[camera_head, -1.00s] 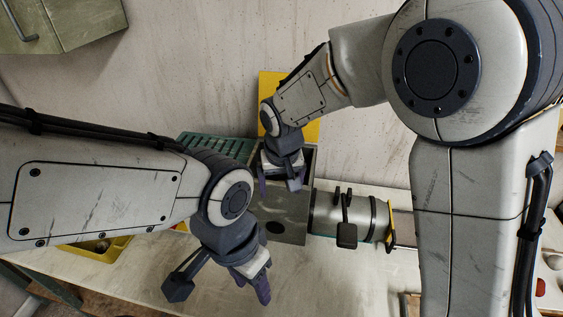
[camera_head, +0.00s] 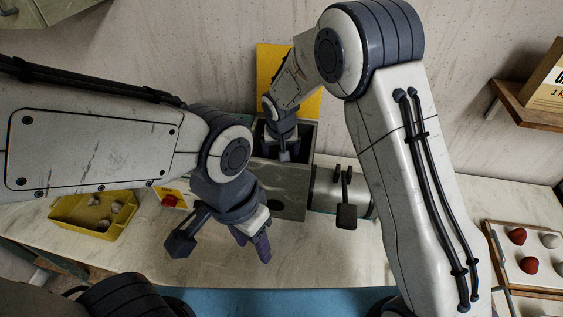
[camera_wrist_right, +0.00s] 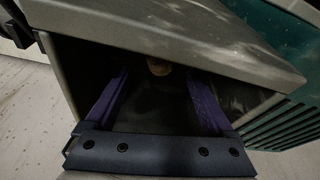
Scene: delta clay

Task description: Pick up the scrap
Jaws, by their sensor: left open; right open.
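My right gripper (camera_head: 284,150) is at the open top of a grey metal box (camera_head: 290,184), with its fingers reaching down inside. In the right wrist view its two purple fingers (camera_wrist_right: 158,100) are spread inside the dark box opening (camera_wrist_right: 150,22). A small tan lump (camera_wrist_right: 158,67), possibly the scrap, shows beyond the fingertips, between them; nothing is gripped. The lump is hidden in the head view. My left gripper (camera_head: 254,244) is open and empty above the pale worktop, left of and in front of the box.
A yellow bin (camera_head: 70,235) with several pale lumps stands at the left. A metal cylinder with a dark handle (camera_head: 346,214) is right of the box. A tray (camera_head: 508,272) with red and grey lumps is at the right. The front middle worktop (camera_head: 310,262) is clear.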

